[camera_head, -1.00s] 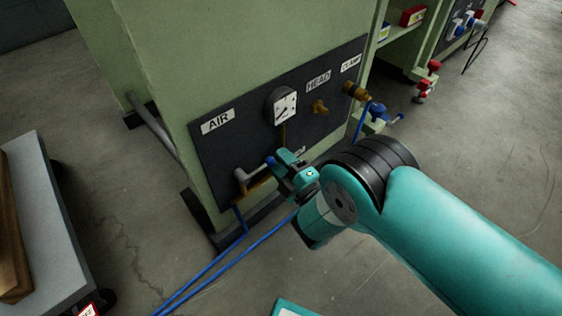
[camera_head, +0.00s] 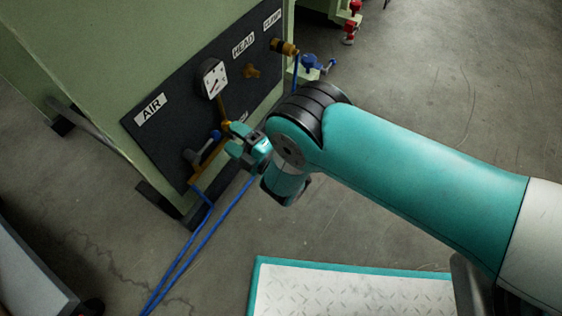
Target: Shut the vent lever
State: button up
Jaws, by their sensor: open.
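A grey lever with a blue tip (camera_head: 215,135) sits low on the dark panel (camera_head: 150,135), beside a brass pipe (camera_head: 207,165) and below the AIR label (camera_head: 151,109). The lever points up and right from its pivot. My teal gripper (camera_head: 227,137) is open just right of the blue tip. A narrow gap seems to separate them, but I cannot tell the depth. A label on the panel behind the gripper is mostly hidden, so I cannot read which fitting is marked as the vent.
A round gauge (camera_head: 213,79), a brass fitting (camera_head: 252,70) under HEAD and a brass clamp fitting (camera_head: 285,48) stand out from the panel. Blue hoses (camera_head: 205,240) run down and across the floor. A blue valve (camera_head: 315,64) is to the right. A grey cart (camera_head: 25,275) stands lower left.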

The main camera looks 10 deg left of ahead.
jog(key=p+v, duration=1.2)
jog(key=v, duration=0.2)
jog(key=shift+s+d+p, duration=0.15)
jog(key=shift+d+p, duration=0.2)
jog(key=shift+p, duration=0.05)
jog(key=shift+f, duration=0.1)
